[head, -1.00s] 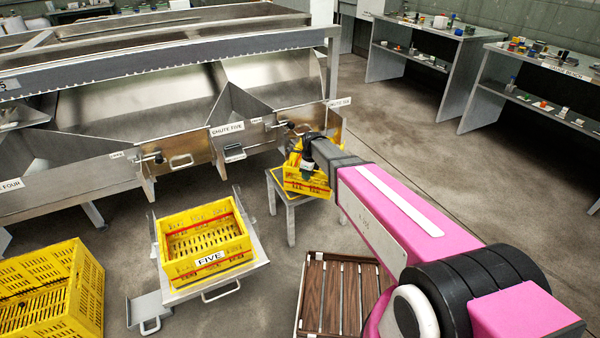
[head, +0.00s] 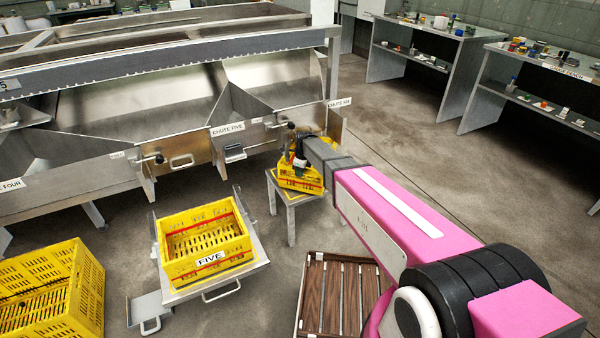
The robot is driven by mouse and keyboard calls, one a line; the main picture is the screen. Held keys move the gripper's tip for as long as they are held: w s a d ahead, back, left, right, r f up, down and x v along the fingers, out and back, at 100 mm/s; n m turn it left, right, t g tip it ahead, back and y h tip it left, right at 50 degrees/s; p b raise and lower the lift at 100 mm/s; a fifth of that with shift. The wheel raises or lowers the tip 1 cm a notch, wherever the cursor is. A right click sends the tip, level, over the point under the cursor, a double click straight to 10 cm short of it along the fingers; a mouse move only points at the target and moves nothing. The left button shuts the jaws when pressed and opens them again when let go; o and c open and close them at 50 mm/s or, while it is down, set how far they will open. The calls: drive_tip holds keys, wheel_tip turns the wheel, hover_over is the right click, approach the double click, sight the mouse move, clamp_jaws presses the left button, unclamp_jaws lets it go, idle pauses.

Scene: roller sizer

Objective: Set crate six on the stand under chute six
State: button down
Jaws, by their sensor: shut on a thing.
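Crate six, a small yellow crate with a red stripe (head: 300,184), is over the top of the grey stand (head: 291,218) in front of chute six (head: 335,124). The crate is turned a little against the stand. My gripper (head: 299,163) is shut on the crate at its upper side, and my arm covers part of it from the right. I cannot tell whether the crate's bottom touches the stand top. The fingertips are too small and hidden to see clearly.
A yellow crate marked FIVE (head: 208,264) sits on a metal stand to the left. A larger yellow crate (head: 88,290) is at the lower left. A brown slatted pallet (head: 318,298) lies in front. Benches (head: 470,85) stand at the back right; the floor between is clear.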

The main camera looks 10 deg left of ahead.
drive_tip(key=shift+f, duration=0.1)
drive_tip(key=c, duration=1.2)
unclamp_jaws()
drive_tip(key=shift+o, duration=0.2)
wheel_tip(320, 180, up, 12)
drive_tip(key=d, duration=0.1)
drive_tip(key=s+d+f+n, duration=0.1)
drive_tip(key=s+d+n, duration=0.9)
drive_tip(key=d, duration=0.6)
drive_tip(key=s+d+f+n+h, duration=0.1)
drive_tip(key=s+d+n, duration=0.9)
drive_tip(key=s+d, duration=0.5)
drive_tip(key=shift+s+d, duration=0.3)
drive_tip(key=shift+d, duration=0.05)
